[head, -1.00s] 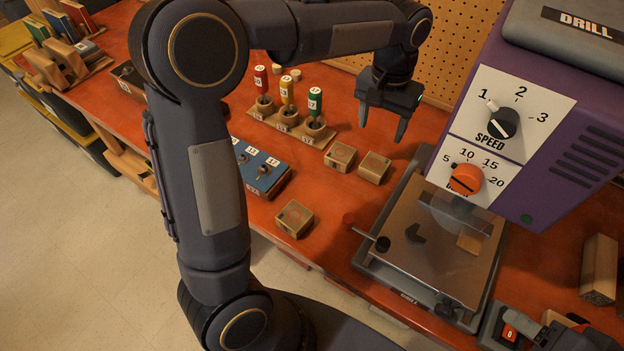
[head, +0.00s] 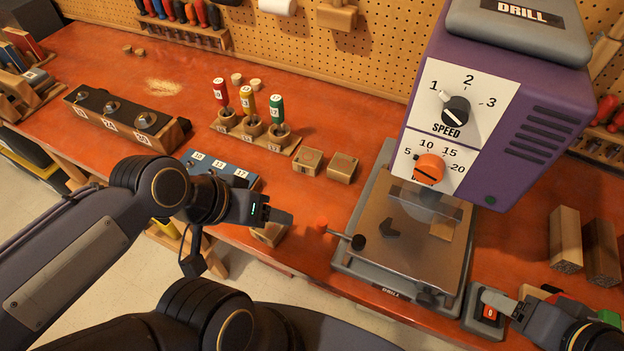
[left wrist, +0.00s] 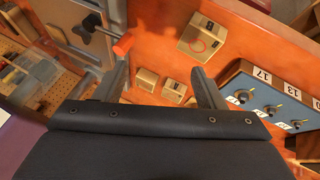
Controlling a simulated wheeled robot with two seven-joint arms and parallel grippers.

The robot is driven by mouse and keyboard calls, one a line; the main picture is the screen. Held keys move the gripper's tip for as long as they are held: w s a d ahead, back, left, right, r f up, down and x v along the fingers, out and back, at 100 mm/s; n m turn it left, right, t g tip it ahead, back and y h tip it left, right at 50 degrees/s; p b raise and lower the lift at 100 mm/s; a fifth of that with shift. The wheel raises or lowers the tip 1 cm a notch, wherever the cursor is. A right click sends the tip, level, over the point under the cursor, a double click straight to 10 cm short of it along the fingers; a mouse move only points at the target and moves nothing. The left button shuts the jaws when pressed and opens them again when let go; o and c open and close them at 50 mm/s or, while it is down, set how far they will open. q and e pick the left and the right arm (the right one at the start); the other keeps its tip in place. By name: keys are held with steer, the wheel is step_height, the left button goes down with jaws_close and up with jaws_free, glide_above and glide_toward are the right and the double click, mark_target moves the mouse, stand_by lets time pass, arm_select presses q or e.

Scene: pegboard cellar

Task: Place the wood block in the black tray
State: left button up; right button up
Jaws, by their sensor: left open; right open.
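A small wood block with a red ring on top shows in the left wrist view (left wrist: 203,40), just beyond the fingertips. In the head view this block (head: 268,236) is mostly hidden under my left gripper (head: 280,218), which is low over the bench front. The left gripper (left wrist: 165,82) is open, with nothing between its fingers. Two similar wood blocks (head: 307,161) (head: 342,167) sit farther back on the red bench. My right gripper (head: 502,304) is at the bottom right beside a red switch, open; its fingers are partly unclear. I cannot make out a black tray.
The purple drill (head: 500,110) stands over its metal plate (head: 405,245), with an orange-red knobbed handle (head: 322,225) sticking out left. Two taller blocks (head: 564,240) (head: 600,250) stand right.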

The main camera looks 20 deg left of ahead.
arm_select(q)
steer(key=w+r+g+p, duration=0.1)
steer(key=w+r+g, duration=0.15)
steer(key=w, duration=0.45)
steer(key=m+g+y+p, duration=0.2)
steer(key=g+y, duration=0.1)
steer(key=y, duration=0.1)
glide_above(343, 163)
steer(key=f, duration=0.5)
steer(key=shift+w+a+f, duration=0.1)
steer(key=shift+a, duration=0.1)
steer(key=shift+w+d+f, duration=0.15)
steer(key=shift+w+f, duration=0.05)
steer(key=shift+f, duration=0.05)
steer(key=f, duration=0.2)
steer(key=f+p, duration=0.1)
steer(key=f, duration=0.4)
steer(key=shift+s+d, duration=0.1)
steer(key=shift+s, duration=0.3)
steer(key=shift+f, duration=0.4)
steer(key=shift+c, duration=0.3)
steer(key=c, duration=0.8)
